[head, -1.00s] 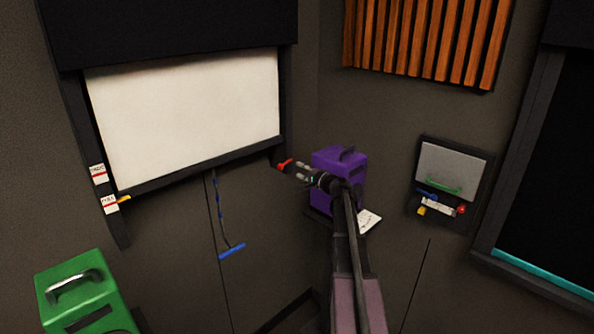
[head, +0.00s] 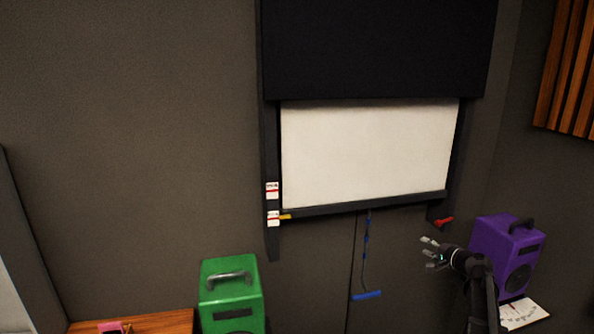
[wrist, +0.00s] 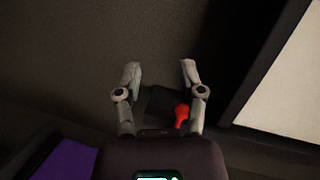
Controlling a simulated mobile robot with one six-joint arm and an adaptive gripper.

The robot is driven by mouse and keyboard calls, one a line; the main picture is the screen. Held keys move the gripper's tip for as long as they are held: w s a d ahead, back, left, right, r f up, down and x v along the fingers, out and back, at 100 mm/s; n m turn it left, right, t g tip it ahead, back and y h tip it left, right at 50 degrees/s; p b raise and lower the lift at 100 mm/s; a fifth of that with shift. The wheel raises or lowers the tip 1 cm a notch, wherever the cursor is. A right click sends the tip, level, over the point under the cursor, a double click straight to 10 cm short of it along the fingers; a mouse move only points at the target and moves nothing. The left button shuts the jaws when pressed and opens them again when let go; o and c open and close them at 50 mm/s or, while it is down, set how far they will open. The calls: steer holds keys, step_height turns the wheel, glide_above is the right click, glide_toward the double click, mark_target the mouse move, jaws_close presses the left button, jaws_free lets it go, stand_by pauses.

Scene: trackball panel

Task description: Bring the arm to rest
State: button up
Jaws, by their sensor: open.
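My gripper (head: 429,247) is at the lower right of the head view, in front of the wall below the white screen and left of the purple speaker. Its two fingers are spread and nothing is between them. In the wrist view my gripper (wrist: 159,72) is also open. A red handle (wrist: 182,115) on a dark mount shows past the right finger there. The same red handle (head: 443,222) is at the lower right corner of the white screen's frame in the head view, just above my gripper. I cannot tell the exact gap between them.
The purple speaker (head: 505,255) stands close to my arm at right, with a white paper (head: 522,313) below it. A green speaker (head: 231,291) stands at lower left by a wooden top (head: 165,322). A blue pull handle (head: 367,295) hangs below the white screen (head: 365,155).

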steer(key=s+a+f+n+g, duration=0.4)
steer(key=s+a+f, duration=0.15)
steer(key=a, duration=0.55)
steer(key=s+a+f+n+g, duration=0.3)
steer(key=s+a+f+g, duration=0.3)
steer(key=a, duration=0.4)
steer(key=s+a+f+n+g+h, duration=0.1)
steer(key=s+a+n+g+h, duration=0.1)
steer(key=s, duration=0.6)
steer(key=s+a+f+n+g+h, duration=0.1)
steer(key=s+a+n+g+h, duration=0.1)
steer(key=s, duration=0.7)
steer(key=a+h, duration=0.1)
steer(key=h, duration=0.1)
steer(key=shift+f+h, duration=0.3)
steer(key=shift+f, duration=0.1)
steer(key=shift+a, duration=0.1)
